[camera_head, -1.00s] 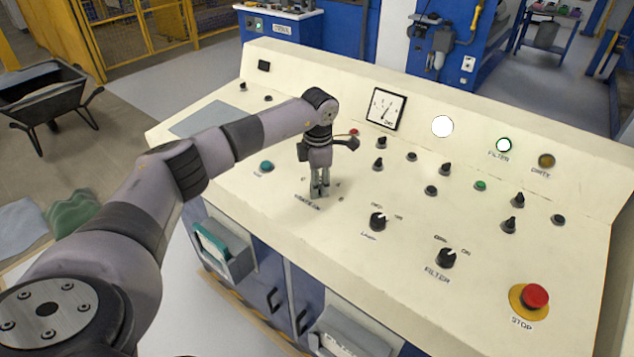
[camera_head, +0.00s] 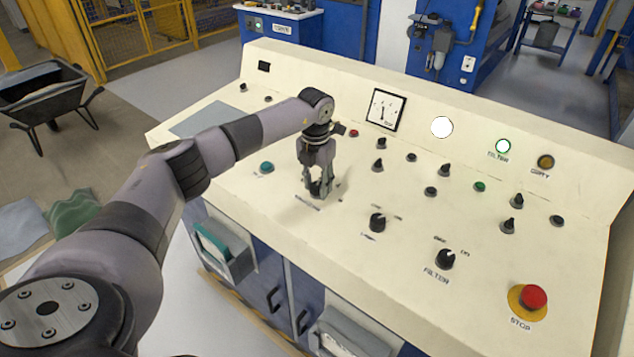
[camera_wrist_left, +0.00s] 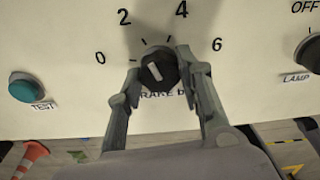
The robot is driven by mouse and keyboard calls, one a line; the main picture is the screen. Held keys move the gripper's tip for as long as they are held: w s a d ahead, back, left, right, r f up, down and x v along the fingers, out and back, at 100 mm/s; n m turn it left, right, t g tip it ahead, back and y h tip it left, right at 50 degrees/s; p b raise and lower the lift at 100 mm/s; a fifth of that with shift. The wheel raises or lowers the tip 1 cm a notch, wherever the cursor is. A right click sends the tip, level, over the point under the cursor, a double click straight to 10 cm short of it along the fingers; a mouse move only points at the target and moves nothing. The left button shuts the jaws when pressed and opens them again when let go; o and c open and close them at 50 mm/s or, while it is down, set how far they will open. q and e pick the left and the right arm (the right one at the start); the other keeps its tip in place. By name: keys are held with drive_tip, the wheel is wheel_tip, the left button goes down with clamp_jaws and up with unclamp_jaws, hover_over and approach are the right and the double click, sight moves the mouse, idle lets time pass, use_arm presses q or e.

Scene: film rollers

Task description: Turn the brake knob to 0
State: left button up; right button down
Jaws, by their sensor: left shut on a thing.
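The brake knob (camera_wrist_left: 159,70) is a round black knob on the cream panel, with a pale pointer mark and the numbers 0, 2, 4 and 6 around it. Its mark shows as a light bar tilted to the upper left, roughly between 0 and 2; the exact reading is hard to tell. My left gripper (camera_wrist_left: 157,75) has one finger on each side of the knob and is shut on it. In the head view my left gripper (camera_head: 319,192) points down at the panel and hides most of the knob. My right gripper is not in view.
The lamp knob (camera_head: 377,222) and filter knob (camera_head: 445,259) stand to the right, with the red stop button (camera_head: 532,298) beyond. The teal test button (camera_head: 266,167) is left of the gripper. A dial gauge (camera_head: 385,109) stands behind.

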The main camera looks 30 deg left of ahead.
sight(312, 185)
use_arm(q)
drive_tip(key=n+p, duration=0.1)
drive_tip(key=n, duration=0.4)
drive_tip(key=shift+r+n, duration=0.1)
drive_tip(key=shift+n, duration=0.2)
drive_tip(key=n+p, duration=0.2)
drive_tip(key=n, duration=0.3)
drive_tip(key=shift+h, duration=0.4)
drive_tip(key=shift+n+t, duration=0.3)
drive_tip(key=shift+n, duration=0.1)
drive_tip(key=o, duration=1.2)
drive_tip(key=shift+c, duration=0.2)
wheel_tip(312, 185, up, 12)
drive_tip(key=shift+s+a, duration=0.35)
drive_tip(key=shift+a, duration=0.1)
